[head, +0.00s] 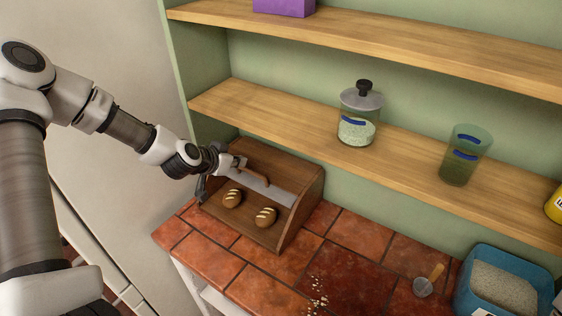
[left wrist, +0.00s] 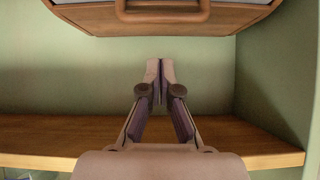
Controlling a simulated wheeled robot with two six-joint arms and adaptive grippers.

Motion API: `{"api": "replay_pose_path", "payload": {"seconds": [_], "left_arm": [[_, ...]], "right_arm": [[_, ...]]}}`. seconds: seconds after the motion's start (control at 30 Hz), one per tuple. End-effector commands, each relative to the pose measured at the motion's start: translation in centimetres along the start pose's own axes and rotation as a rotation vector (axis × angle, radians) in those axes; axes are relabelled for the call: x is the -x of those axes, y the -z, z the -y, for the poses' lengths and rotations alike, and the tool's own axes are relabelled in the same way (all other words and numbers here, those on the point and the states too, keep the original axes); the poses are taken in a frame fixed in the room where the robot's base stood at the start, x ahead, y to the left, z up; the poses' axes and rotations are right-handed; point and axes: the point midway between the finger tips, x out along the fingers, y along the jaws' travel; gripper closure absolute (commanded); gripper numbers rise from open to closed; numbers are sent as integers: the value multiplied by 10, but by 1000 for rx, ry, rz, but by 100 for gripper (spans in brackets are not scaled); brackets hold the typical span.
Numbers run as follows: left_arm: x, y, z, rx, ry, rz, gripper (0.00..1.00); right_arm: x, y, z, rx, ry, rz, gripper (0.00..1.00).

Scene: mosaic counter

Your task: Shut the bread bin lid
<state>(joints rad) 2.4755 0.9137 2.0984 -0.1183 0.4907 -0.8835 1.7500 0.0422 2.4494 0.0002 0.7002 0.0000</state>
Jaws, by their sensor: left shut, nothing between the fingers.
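The wooden bread bin (head: 294,213) stands on the tiled counter against the back wall. Its lid (head: 272,191) is up, with a pale panel and a wooden handle (head: 252,174), and the front is open. Two scored bread rolls (head: 232,198) (head: 266,217) lie inside. My left gripper (head: 236,161) is at the bin's upper left, close to the handle; I cannot tell whether they touch. In the left wrist view its fingers (left wrist: 159,78) are together and empty, with the handle (left wrist: 162,14) apart from the tips at the top edge. My right gripper is not in view.
Above the bin, a wooden shelf (head: 300,132) holds a lidded glass jar (head: 358,128) and a green glass (head: 465,158). A blue tub (head: 503,284) and a small scoop (head: 424,287) are at the counter's right. Crumbs (head: 318,296) lie before them.

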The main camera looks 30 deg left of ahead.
Motion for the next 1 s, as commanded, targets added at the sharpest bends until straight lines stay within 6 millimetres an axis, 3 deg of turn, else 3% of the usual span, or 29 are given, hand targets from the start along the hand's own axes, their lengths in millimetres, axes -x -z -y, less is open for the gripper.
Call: {"api": "replay_pose_path", "payload": {"seconds": [0.03,0.13,0.37,0.53,0.8,0.9,1.0], "left_arm": [[6,13,4,23,2,-33,100],[10,27,6,28,4,-62,100],[-12,28,6,17,7,-58,100],[-54,22,5,18,5,-64,100],[-96,24,5,21,5,-63,100],[-82,18,5,32,1,-56,100],[-80,4,5,29,2,-59,100]], "right_arm": [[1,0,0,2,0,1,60],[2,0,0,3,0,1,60],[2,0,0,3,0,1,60],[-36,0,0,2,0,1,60],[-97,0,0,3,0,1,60],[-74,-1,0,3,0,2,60],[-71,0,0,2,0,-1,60]]}}
